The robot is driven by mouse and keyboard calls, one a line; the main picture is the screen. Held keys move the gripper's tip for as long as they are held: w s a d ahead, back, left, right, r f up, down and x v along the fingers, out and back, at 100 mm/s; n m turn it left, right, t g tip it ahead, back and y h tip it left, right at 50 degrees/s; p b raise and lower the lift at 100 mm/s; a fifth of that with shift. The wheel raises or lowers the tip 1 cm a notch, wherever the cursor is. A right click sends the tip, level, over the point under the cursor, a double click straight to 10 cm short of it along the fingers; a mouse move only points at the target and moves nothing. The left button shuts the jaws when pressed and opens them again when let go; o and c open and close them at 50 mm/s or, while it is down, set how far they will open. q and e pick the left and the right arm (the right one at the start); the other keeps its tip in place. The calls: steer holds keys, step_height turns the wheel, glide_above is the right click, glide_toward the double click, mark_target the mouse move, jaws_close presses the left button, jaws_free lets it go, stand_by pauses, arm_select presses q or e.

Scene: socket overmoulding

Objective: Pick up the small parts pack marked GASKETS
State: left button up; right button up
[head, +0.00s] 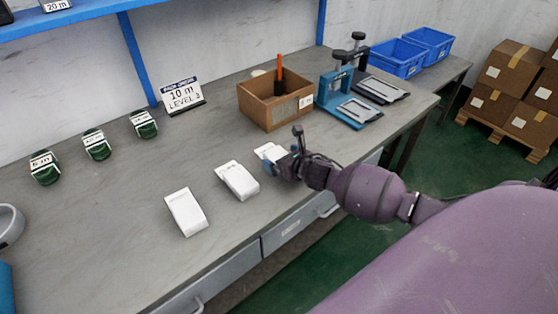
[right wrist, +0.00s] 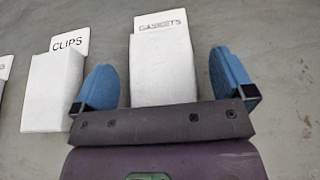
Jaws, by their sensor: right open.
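The white GASKETS pack (right wrist: 163,65) lies on the grey bench between the two fingers of my right gripper (right wrist: 163,80) in the right wrist view. There is a gap on each side of it, and the gripper is open. In the head view the pack (head: 268,151) is partly hidden behind my right gripper (head: 290,160). The CLIPS pack (right wrist: 52,88) lies just left of the left finger. It also shows in the head view (head: 238,180). A third white pack (head: 186,212) lies further left; its label is too small to read. My left gripper is not in view.
A cardboard box (head: 275,103) with an orange-handled tool stands behind the gripper. Blue-and-grey presses (head: 348,100) stand to its right. Green rolls (head: 97,145) and a "10 m LEVEL 3" sign (head: 182,95) are at the back left. The bench's front left is mostly clear.

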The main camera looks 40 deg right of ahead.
steer(key=c, duration=0.9)
